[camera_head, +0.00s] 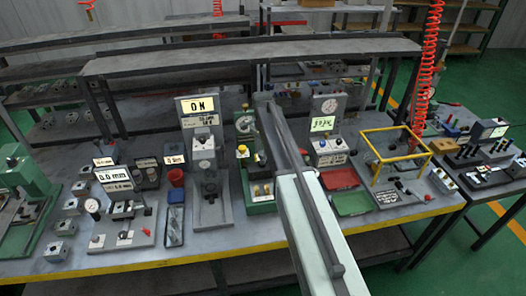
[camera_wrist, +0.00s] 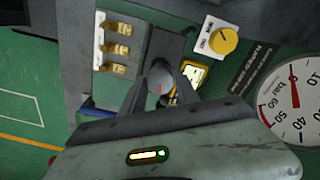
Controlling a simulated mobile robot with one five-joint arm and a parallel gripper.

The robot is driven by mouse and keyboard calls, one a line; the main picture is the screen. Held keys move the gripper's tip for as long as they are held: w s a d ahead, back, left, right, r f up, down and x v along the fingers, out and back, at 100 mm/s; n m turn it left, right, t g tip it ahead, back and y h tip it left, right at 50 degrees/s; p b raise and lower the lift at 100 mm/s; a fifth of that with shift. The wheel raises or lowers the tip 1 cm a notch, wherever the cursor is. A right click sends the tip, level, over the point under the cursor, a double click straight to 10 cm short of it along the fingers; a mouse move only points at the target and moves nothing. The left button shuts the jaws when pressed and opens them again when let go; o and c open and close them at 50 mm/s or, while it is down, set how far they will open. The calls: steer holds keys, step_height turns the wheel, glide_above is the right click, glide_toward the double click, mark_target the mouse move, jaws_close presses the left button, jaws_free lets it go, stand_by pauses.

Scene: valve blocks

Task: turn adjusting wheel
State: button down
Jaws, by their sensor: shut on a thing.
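A dark grey round wheel (camera_wrist: 158,76) with a small red mark sits between the fingers of my gripper (camera_wrist: 162,90) in the wrist view. I take it to be the adjusting wheel. The fingers are shut on it, one on each side, and hide part of its rim. The wheel belongs to a green panel (camera_wrist: 225,72) that also carries a large white pressure gauge (camera_wrist: 295,100) marked in bar. In the head view the green stand with its gauge (camera_head: 244,123) is beside my arm, which hides the wheel there.
A yellow knob (camera_wrist: 223,41) on a white plate is just right of my gripper. Several brass fittings (camera_wrist: 118,48) are at the left. In the head view, a yellow frame (camera_head: 395,150), a red tray (camera_head: 338,179) and a display (camera_head: 198,106) stand on the crowded bench (camera_head: 100,267).

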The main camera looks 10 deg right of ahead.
steer(key=n, duration=0.6)
steer(key=shift+n, duration=0.3)
steer(key=n, duration=1.2)
steer(key=shift+n, duration=0.3)
steer(key=n, duration=0.5)
steer(key=shift+d+n, duration=0.1)
steer(key=shift+n, duration=0.6)
steer(key=c, duration=0.9)
jaws_free()
